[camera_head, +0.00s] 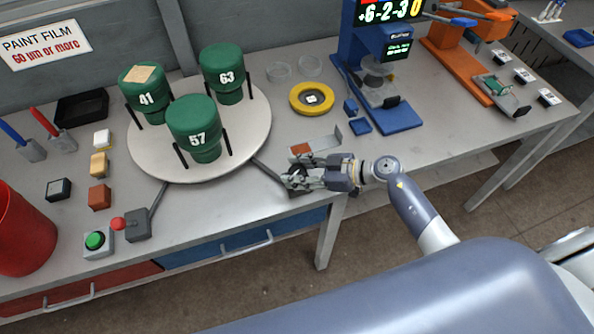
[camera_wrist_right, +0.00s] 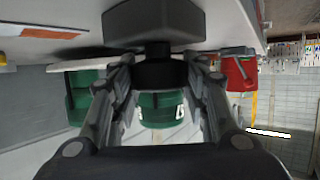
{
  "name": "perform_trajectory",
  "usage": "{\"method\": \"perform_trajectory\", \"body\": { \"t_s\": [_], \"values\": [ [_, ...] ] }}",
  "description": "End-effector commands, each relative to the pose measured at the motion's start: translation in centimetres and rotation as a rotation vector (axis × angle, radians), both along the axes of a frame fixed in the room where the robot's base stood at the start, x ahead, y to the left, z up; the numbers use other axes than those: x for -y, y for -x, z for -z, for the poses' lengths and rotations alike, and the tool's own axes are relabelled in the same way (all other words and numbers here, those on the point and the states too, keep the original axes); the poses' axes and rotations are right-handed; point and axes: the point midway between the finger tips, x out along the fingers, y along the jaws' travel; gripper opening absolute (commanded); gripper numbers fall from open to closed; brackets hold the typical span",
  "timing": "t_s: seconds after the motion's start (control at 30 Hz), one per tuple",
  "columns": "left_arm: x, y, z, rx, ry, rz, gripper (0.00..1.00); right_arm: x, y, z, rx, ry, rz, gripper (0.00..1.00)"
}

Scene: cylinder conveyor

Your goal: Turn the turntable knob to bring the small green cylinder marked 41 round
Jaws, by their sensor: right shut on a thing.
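The green cylinder marked 41 (camera_head: 146,98) stands at the back left of the round pale turntable (camera_head: 160,168), with a tan patch on its top. Green cylinders marked 63 (camera_head: 224,72) and 57 (camera_head: 196,130) stand at the back right and front. My right gripper (camera_head: 292,180) is at the table's front edge, right of the turntable, and mostly covers the knob in the head view. In the right wrist view, the dark knob (camera_wrist_right: 155,72) is between its fingers, under a grey block (camera_wrist_right: 150,25). My left gripper is not in view.
A control box with a red-balled lever (camera_head: 137,225) and a green button box (camera_head: 97,242) stand front left. A red bin (camera_head: 22,235) is at far left. A yellow ring (camera_head: 312,98) and a blue measuring stand (camera_head: 385,110) lie to the right. Dark posts flank the cylinders.

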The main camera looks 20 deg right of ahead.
Motion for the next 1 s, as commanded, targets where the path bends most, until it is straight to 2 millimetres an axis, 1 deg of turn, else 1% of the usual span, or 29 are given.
{"method": "perform_trajectory", "body": {
  "t_s": [0.27, 0.43, 0.6, 1.0],
  "values": [
    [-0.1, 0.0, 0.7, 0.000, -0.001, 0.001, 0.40, 0.2, -0.1, 0.1, 0.001, 0.006, -0.125, 0.18],
    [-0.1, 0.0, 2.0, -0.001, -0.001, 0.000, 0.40, 0.3, -0.2, 0.3, 0.004, 0.007, -0.270, 0.18],
    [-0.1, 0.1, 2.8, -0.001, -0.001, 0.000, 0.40, 0.2, -0.1, 0.2, 0.002, 0.003, -0.364, 0.18],
    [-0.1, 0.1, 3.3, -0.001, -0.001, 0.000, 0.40, 0.1, 0.0, 0.0, 0.001, 0.000, -0.417, 0.18]
  ]
}}
